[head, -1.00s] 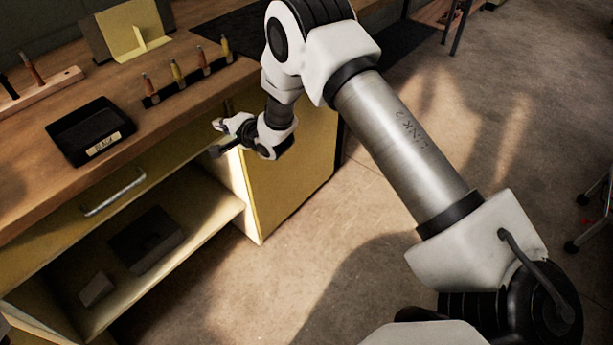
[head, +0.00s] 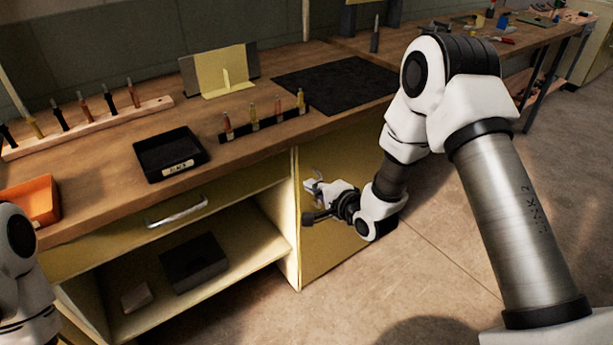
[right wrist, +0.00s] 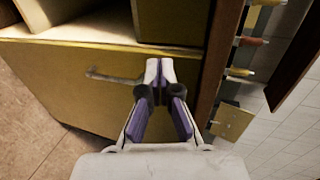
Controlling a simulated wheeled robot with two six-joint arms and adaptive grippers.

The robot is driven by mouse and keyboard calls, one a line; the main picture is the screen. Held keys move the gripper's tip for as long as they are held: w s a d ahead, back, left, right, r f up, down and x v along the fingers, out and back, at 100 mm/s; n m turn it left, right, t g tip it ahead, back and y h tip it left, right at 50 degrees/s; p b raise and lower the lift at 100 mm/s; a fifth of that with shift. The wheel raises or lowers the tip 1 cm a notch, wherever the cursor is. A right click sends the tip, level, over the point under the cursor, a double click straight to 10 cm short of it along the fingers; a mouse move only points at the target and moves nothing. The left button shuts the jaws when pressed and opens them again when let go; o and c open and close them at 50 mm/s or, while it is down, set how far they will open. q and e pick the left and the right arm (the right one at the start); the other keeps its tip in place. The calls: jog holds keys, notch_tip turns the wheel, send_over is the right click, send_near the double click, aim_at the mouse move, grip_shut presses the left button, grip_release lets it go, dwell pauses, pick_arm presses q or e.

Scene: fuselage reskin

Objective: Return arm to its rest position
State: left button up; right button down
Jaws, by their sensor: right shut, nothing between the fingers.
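My right arm (head: 505,220) comes in from the right in the head view, bent at the elbow. Its gripper (head: 310,187) hangs in front of the yellow cabinet side, below the bench top's front edge. In the right wrist view the fingers of this gripper (right wrist: 160,70) are together and empty, with the cabinet front and its drawer handle (right wrist: 112,78) beyond them. Part of my left arm (head: 18,265) shows at the left edge of the head view. The left gripper is out of view.
The wooden bench (head: 110,190) holds a black tray (head: 170,153), an orange bin (head: 30,203), a small rack (head: 265,127) of tools, a longer tool rack (head: 88,127), a yellow bracket (head: 222,70) and a dark mat (head: 335,85). The open shelf holds a dark box (head: 195,263). Floor on the right is free.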

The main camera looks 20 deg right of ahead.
jog(key=s+a+f+n+g+h+p, duration=0.1)
jog(key=s+f+g+p, duration=0.4)
jog(key=s, duration=0.5)
jog(key=s+a+f+n+g+h+p, duration=0.1)
jog(key=s+f+g+p, duration=0.1)
jog(key=s+f+p, duration=0.5)
jog(key=s+d+f+n+g+h+b, duration=0.1)
jog(key=s+n+g, duration=0.6)
jog(key=s, duration=1.4)
jog(key=d+n+b, duration=0.1)
jog(key=n, duration=0.4)
jog(key=shift+d+n+h+b, duration=0.3)
jog(key=shift+d+h, duration=0.1)
jog(key=shift+f, duration=0.1)
